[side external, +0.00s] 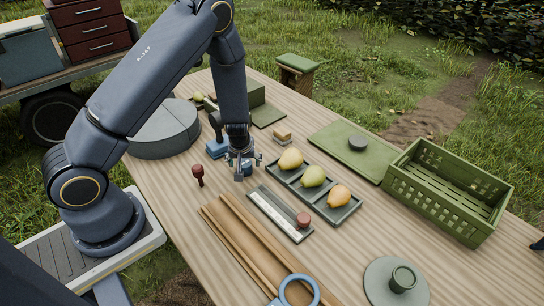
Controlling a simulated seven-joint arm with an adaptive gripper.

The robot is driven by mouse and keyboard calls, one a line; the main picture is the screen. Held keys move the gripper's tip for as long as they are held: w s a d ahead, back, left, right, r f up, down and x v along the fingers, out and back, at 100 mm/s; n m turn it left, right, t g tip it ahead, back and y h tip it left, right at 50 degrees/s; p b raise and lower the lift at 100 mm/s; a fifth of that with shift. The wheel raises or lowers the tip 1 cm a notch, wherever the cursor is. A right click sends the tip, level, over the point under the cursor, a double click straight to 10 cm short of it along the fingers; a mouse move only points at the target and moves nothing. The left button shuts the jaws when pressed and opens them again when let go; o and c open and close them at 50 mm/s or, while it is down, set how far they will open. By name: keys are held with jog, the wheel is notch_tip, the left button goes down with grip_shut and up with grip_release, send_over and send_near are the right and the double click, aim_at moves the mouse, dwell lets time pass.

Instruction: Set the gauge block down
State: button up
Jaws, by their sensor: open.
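My gripper (243,166) points down over the middle of the table, just left of the pear tray, with its fingers open. A small blue block (248,170) shows at the fingertips, partly covered by them; it looks like the gauge block. I cannot tell whether the fingers touch it or whether it rests fully on the table. A larger blue piece (216,149) sits just behind and left of the gripper, partly hidden by my arm.
A dark tray (333,216) holds three pears. A red-handled stamp (198,173) stands left of the gripper. A scale plate with a red knob (280,213) and wooden strips (243,240) lie in front. A green crate (447,190) and green mat (330,140) are to the right.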

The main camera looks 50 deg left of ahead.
jog(key=s+d+r+m+h, duration=0.15)
jog(key=d+r, duration=0.25)
jog(key=r, duration=0.4)
jog(key=s+d+r+m+t+h, duration=0.1)
jog(key=s+d+r+h, duration=0.15)
jog(key=d+r, duration=0.35)
jog(key=s+d+r+m+h, duration=0.2)
jog(key=s+d+r, duration=0.1)
jog(key=r, duration=0.6)
jog(key=s+r+m+t+y, duration=0.1)
jog(key=s+r+m, duration=0.4)
jog(key=s+r, duration=0.6)
jog(key=shift+s+a+m+t+y, duration=0.4)
jog(key=shift+s+a+y, duration=0.1)
jog(key=shift+y, duration=0.2)
